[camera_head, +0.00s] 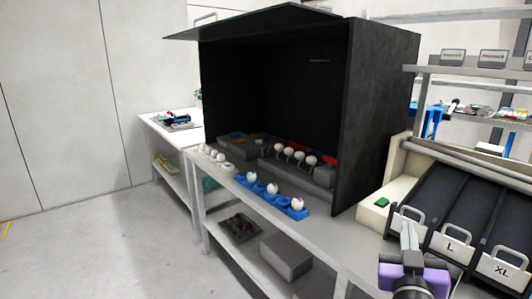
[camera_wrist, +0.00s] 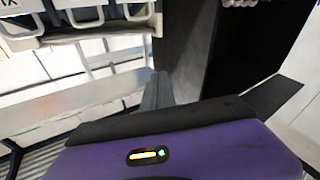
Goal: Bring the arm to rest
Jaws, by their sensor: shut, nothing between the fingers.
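My gripper (camera_head: 408,236) is in the lower right of the head view, in front of the dark sorting lanes. It is shut and nothing shows in it. In the wrist view its dark grey fingers (camera_wrist: 157,90) are together above the purple wrist housing. No egg or tray is touching it. A blue egg tray (camera_head: 277,199) with several white eggs lies on the table in front of the black box. A white egg tray (camera_head: 228,168) with several eggs is at the table's left end.
The black box (camera_head: 385,90) stands open on the table (camera_head: 348,232), with more eggs inside. Sorting lanes marked L and XL (camera_head: 470,205) lie right beside my gripper. A shelf (camera_head: 450,72) is behind. The floor (camera_head: 100,245) at left is clear.

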